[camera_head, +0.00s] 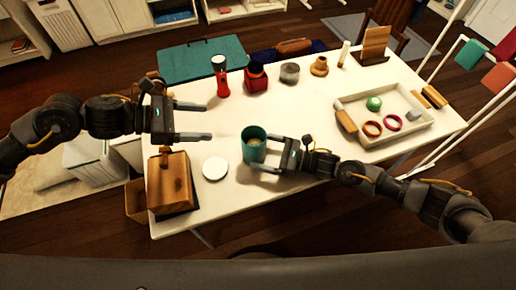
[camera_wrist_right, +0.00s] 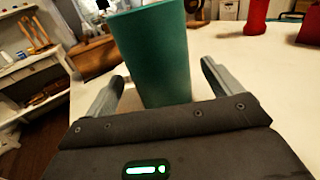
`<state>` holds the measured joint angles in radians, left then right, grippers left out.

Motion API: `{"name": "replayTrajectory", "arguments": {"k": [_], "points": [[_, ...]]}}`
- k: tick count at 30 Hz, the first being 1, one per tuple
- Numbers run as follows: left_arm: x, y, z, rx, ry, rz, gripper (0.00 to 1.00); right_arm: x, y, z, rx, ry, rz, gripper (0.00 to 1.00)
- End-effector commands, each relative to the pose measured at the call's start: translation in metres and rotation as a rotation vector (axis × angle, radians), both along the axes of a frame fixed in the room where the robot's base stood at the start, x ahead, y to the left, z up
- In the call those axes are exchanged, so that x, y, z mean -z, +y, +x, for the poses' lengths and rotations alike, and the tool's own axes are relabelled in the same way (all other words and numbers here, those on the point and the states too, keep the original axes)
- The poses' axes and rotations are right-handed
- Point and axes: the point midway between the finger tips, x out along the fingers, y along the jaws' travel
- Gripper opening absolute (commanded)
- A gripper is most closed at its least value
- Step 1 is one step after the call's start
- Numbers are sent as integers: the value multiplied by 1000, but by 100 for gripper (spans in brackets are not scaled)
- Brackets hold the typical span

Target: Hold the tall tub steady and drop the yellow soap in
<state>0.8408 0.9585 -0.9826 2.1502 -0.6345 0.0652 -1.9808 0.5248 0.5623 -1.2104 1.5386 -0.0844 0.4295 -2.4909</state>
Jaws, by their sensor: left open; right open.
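The tall teal tub (camera_head: 254,150) stands upright near the front middle of the table. No other clear yellow soap is in view. My right gripper (camera_head: 260,156) is open at the tub's right side. In the right wrist view the tub (camera_wrist_right: 155,55) stands between its two fingers, with gaps showing beside it. My left gripper (camera_head: 207,121) is open and empty over the table, up and left of the tub.
A white disc (camera_head: 215,168) and a wooden box (camera_head: 171,182) lie left of the tub. A tray (camera_head: 398,133) with rings and a green item is at the right. A red bottle (camera_head: 221,82), dark red jar (camera_head: 256,78) and other containers stand along the back.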

Motion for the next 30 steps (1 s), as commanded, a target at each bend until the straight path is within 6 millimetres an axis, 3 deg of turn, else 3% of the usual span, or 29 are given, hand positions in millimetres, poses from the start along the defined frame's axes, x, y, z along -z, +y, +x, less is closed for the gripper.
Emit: {"name": "replayTrajectory", "arguments": {"k": [6,13,18,30], "points": [[0,0,0,0,0,0,73,1,-47,-14,2,2,-4,91],[0,0,0,0,0,0,73,1,-82,-25,1,2,-3,91],[0,0,0,0,0,0,73,0,-93,-28,0,1,-1,91],[0,0,0,0,0,0,73,0,-94,-28,0,0,-1,91]]}}
